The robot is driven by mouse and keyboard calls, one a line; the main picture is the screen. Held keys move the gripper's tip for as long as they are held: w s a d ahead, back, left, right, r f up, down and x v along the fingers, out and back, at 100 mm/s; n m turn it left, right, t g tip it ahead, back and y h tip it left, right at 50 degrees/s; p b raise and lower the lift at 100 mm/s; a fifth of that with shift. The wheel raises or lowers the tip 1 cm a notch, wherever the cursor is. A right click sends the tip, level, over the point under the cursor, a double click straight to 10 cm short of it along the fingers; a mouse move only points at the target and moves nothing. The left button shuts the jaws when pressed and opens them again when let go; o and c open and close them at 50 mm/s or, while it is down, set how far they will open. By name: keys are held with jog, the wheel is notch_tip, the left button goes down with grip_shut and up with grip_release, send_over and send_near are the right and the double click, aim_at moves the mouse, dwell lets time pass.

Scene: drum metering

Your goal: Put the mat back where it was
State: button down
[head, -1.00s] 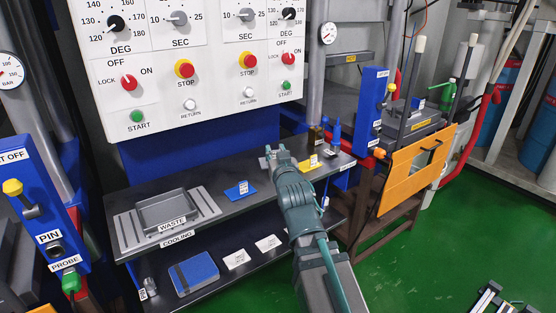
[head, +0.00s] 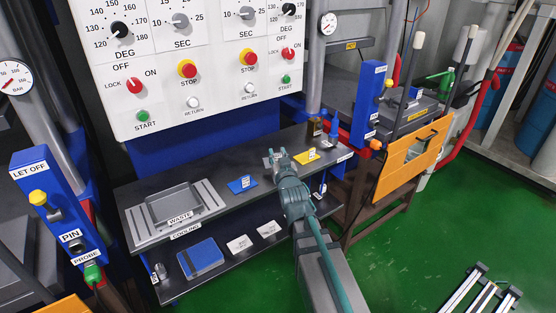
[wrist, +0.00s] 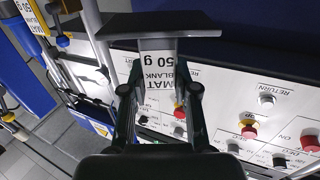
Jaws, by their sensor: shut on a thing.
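The mat is a dark flat slab (wrist: 155,24) with a white tag reading MAT BLANK 50 g, seen upside down in the wrist view. My gripper (wrist: 158,88) is shut on it, with a finger on either side of the tag. In the head view my gripper (head: 279,157) is over the right part of the dark upper shelf (head: 225,163). The mat is hard to make out there against the shelf. A yellow labelled stand (head: 303,158) is just right of my gripper, and a blue labelled stand (head: 242,185) is to its left.
A grey WASTE tray (head: 172,206) sits on the shelf's left part. The lower shelf holds a blue box (head: 200,258) and white cards. The white control panel (head: 195,75) rises behind. An orange guard (head: 408,160) stands at right.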

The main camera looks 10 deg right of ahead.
jog(key=shift+w+d+f+p, duration=0.1)
jog(key=shift+w+f+p, duration=0.2)
jog(key=shift+p, duration=0.05)
jog(key=shift+s+f, duration=0.1)
jog(key=shift+f, duration=1.45)
jog(key=shift+f+b, duration=0.2)
jog(key=shift+b, duration=0.1)
jog(key=c, duration=0.9)
grip_release()
jog(key=shift+r, duration=0.1)
